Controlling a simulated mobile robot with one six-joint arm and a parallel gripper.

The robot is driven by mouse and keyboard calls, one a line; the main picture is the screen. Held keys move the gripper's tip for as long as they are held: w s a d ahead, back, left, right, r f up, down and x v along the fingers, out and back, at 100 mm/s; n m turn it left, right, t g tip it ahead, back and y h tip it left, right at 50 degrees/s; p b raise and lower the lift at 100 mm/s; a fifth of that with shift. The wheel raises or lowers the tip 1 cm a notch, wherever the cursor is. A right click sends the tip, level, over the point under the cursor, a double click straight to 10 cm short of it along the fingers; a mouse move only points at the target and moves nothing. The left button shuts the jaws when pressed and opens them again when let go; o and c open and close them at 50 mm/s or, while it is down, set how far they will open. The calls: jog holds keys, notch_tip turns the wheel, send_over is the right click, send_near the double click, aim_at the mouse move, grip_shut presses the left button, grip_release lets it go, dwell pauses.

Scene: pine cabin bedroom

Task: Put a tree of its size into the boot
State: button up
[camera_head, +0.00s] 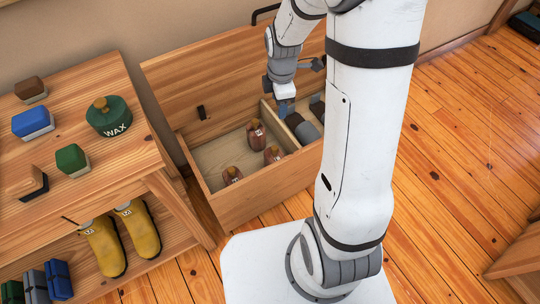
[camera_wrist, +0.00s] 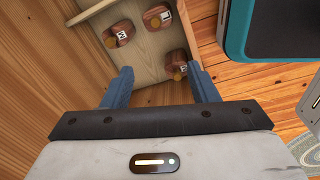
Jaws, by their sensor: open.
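Three brown wooden trees with small white labels stand in the left compartment of an open wooden chest (camera_head: 245,207): a back tree (camera_head: 256,132), a middle tree (camera_head: 273,154) and a front tree (camera_head: 232,175). The wrist view shows all three trees: left (camera_wrist: 120,33), top (camera_wrist: 157,15) and right (camera_wrist: 177,68). The label letters are too small to read surely. My gripper (camera_head: 286,106) is open and empty above the chest; its blue fingers (camera_wrist: 162,88) point toward the trees. Two yellow boots, left (camera_head: 102,248) and right (camera_head: 138,230), stand on the bench's lower shelf, with marked tops.
The chest's raised lid (camera_head: 215,80) stands behind. Grey items (camera_head: 302,128) lie in its right compartment.

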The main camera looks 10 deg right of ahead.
aim_at(275, 147)
jog(key=w+f+n+b, duration=0.1)
jog(key=f+n+b, duration=0.1)
jog(key=f, duration=0.6)
jog(key=w+f+n+b, duration=0.1)
jog(key=f+b, duration=0.3)
jog(key=f, duration=0.4)
jog(key=w+f+n+g+b, duration=0.1)
jog(key=f+n+b, duration=0.2)
jog(key=f, duration=0.5)
jog(key=shift+w+f+n, duration=0.1)
jog(key=shift+n, duration=0.2)
notch_tip(275, 147, down, 5)
jog(key=b, duration=0.3)
jog(key=shift+w, duration=0.15)
grip_shut()
